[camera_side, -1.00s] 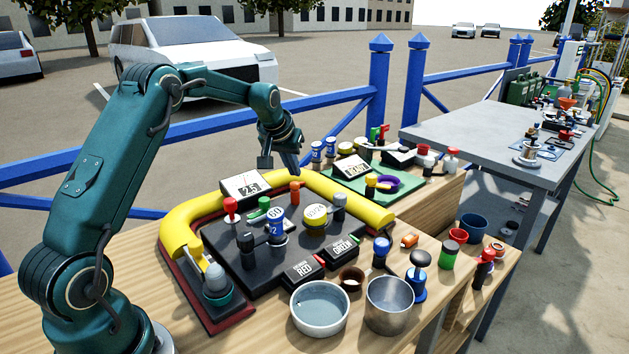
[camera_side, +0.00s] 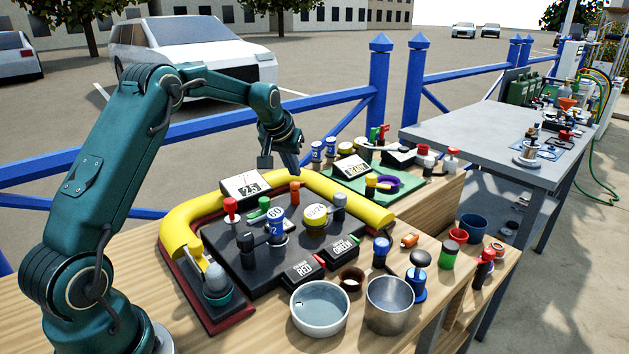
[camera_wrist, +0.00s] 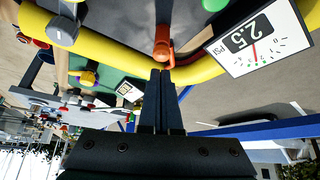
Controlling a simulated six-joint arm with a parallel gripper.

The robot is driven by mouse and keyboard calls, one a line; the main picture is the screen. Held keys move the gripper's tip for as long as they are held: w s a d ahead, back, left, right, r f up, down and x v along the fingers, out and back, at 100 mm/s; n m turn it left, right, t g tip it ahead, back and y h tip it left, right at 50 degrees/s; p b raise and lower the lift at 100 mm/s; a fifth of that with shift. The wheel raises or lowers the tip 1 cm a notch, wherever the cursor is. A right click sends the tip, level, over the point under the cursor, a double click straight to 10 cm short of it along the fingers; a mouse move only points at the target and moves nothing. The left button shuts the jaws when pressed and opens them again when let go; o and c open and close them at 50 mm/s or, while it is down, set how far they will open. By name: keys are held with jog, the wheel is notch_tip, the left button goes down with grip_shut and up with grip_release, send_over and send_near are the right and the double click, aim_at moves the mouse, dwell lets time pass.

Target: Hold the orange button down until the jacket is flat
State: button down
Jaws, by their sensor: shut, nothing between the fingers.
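The orange button (camera_side: 295,188) stands upright at the back of the dark board, inside the yellow jacket's loop. It also shows in the wrist view (camera_wrist: 162,46), just beyond my fingertips. My gripper (camera_side: 296,174) is shut and empty, pointing down right above the button; the two dark fingers lie together in the wrist view (camera_wrist: 160,73). I cannot tell whether the tips touch the button. The yellow jacket (camera_side: 345,191) curves around the board as a thick, rounded, full tube. A gauge (camera_side: 245,187) behind the board reads 2.5, also in the wrist view (camera_wrist: 258,38).
Red, green and blue-topped controls crowd the dark board (camera_side: 222,250). A white bowl (camera_side: 320,309) and a metal cup (camera_side: 389,305) stand in front. A green mat (camera_side: 397,192) with small parts lies behind right. A blue railing (camera_side: 330,102) runs behind the bench.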

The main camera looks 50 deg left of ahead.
jog(key=shift+f, duration=0.1)
jog(key=shift+f, duration=0.45)
jog(key=shift+f, duration=0.5)
dwell(1.7)
dwell(1.3)
jog(key=shift+r, duration=3.35)
